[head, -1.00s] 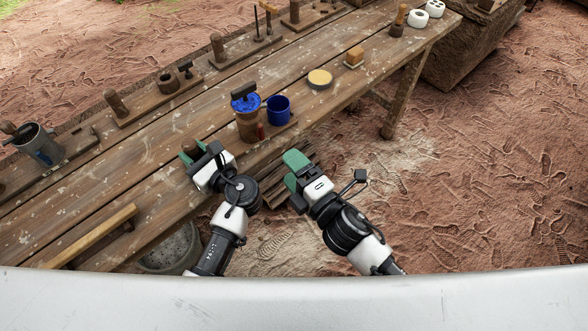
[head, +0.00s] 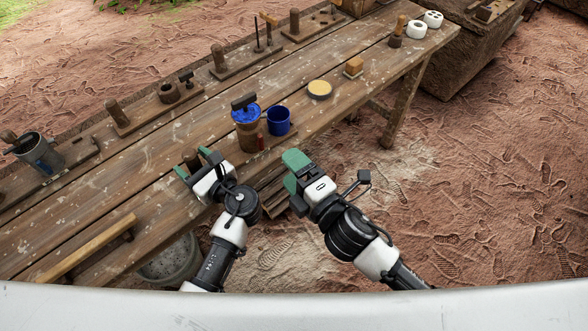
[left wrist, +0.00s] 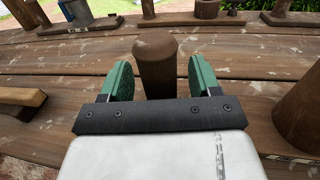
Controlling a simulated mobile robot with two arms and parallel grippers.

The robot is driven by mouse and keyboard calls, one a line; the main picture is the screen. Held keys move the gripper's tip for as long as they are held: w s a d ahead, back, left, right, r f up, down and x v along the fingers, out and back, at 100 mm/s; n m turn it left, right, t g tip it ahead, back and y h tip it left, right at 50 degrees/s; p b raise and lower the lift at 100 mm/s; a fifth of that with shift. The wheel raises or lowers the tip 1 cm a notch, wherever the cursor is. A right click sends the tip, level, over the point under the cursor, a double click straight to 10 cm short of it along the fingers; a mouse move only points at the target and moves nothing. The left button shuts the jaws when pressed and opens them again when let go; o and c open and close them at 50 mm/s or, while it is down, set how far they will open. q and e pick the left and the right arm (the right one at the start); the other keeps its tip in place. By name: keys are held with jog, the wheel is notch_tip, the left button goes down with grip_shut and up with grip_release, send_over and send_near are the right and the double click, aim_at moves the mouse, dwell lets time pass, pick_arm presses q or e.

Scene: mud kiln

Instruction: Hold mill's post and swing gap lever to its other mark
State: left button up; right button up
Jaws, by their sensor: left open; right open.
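The mill (head: 246,128) stands near the bench's front edge, with a brown body, blue material on top and a dark crosspiece. A small red piece (head: 261,143), perhaps the gap lever, shows at its right side; its mark is too small to read. A round wooden post (left wrist: 155,65) stands upright left of the mill. My left gripper (head: 194,163) is open, its green fingers either side of this post, with gaps showing in the left wrist view. My right gripper (head: 292,172) is open and empty, off the bench's front edge, right of and nearer than the mill.
A blue cup (head: 278,122) stands just right of the mill. A yellow-topped round dish (head: 320,89) and an orange-brown block (head: 353,66) lie farther right. Wooden post stands line the bench's back. A wooden bar (head: 88,248) lies at front left. Open ground lies right of the bench.

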pick_arm(q)
jog(key=shift+s+d, duration=0.1)
jog(key=v, duration=1.2)
